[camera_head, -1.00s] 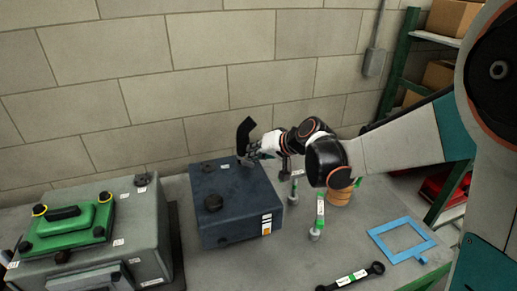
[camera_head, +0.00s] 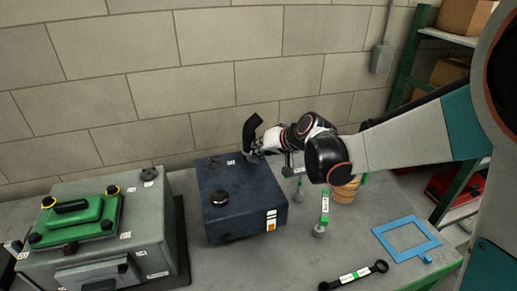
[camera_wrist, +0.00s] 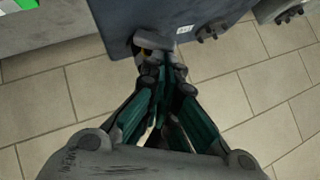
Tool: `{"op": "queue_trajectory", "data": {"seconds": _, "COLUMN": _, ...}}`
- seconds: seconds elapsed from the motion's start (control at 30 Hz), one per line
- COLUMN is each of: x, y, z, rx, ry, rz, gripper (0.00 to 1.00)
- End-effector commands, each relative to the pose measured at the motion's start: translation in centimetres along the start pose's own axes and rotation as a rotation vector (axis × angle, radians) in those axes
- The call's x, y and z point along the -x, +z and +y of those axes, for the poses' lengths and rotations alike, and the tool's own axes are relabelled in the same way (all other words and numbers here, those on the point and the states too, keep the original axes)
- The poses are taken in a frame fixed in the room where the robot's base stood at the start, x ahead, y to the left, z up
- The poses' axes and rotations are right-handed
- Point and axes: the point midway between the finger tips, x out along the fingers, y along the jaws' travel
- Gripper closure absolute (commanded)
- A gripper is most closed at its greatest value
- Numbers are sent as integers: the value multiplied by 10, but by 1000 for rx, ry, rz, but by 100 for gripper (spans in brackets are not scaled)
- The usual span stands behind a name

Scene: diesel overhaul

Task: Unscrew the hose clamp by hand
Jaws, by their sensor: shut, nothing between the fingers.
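The box also shows in the wrist view (camera_wrist: 118,16). There my gripper (camera_wrist: 163,66) has its fingers together, empty, close to the grey-black hose end (camera_wrist: 154,36). A small yellowish spot shows by the fingertips. I cannot make out the hose clamp clearly; the fingers may hide it. I cannot tell whether they touch the hose.
A grey machine (camera_head: 150,215) with a green cover (camera_head: 75,222) stands left of the box. A black cap (camera_head: 220,198) sits on the box. Right are upright green-labelled tools (camera_head: 324,208), a blue frame (camera_head: 385,236) and a wrench (camera_head: 353,275). The block wall is behind.

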Motion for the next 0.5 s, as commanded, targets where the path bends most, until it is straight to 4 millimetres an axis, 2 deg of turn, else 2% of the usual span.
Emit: {"op": "queue_trajectory", "data": {"seconds": 0.5, "x": -1, "y": 1, "z": -6, "rx": 81, "ry": 78, "rz": -1, "gripper": 100}}
